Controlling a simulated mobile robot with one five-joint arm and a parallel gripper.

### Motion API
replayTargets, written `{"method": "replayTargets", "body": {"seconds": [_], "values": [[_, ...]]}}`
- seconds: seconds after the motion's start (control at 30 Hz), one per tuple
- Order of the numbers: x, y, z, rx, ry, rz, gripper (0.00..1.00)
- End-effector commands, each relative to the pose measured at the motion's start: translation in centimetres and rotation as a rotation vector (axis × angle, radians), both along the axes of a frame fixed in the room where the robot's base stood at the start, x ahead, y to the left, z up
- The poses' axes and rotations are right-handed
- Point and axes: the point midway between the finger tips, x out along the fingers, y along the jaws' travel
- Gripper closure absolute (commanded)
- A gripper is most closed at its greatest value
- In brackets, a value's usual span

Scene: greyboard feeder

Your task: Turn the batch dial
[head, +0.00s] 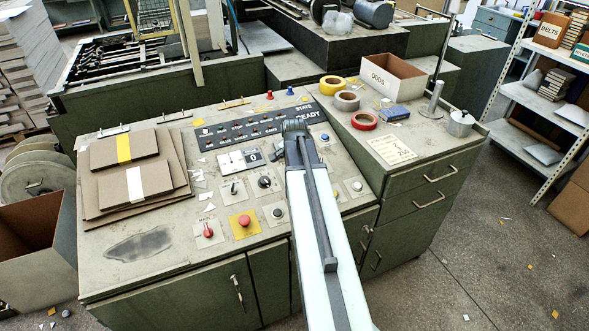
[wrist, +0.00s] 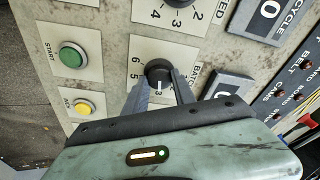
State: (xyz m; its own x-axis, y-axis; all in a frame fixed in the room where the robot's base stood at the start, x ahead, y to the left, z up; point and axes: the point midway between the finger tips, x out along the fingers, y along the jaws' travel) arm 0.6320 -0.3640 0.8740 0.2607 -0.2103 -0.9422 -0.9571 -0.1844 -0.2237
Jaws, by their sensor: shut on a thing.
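The batch dial (wrist: 158,70) is a round black knob on a pale plate marked BATCH, with 5 and 6 readable at its left. It shows in the wrist view, above the middle. My gripper (wrist: 161,82) has one finger on each side of the knob and is shut on it. A white mark shows on the near side of the knob. Part of the number scale is hidden by the fingers and gripper body. In the head view my arm covers the middle right of the console, and I cannot make out the batch dial or my fingertips there.
Another dial (wrist: 180,3) sits just above in the wrist view. A green START button (wrist: 73,55) and a yellow button (wrist: 83,106) lie to the left. A counter window (wrist: 232,87) is close on the right. On the console (head: 165,285) are cardboard sheets (head: 125,150) and a red button (head: 244,220).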

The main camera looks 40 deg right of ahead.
Motion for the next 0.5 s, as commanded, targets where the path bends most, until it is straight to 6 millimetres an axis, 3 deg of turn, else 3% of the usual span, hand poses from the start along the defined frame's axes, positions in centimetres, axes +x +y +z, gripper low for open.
{"method": "replayTargets", "body": {"seconds": [0.17,0.2,0.27,0.5], "values": [[0.02,0.03,0.00,0.001,-0.001,0.001,1.00],[0.02,0.03,0.00,0.001,-0.001,0.001,0.60],[0.02,0.03,0.00,0.001,-0.001,0.001,0.47],[0.01,0.02,0.00,0.000,0.000,0.001,0.47]]}}
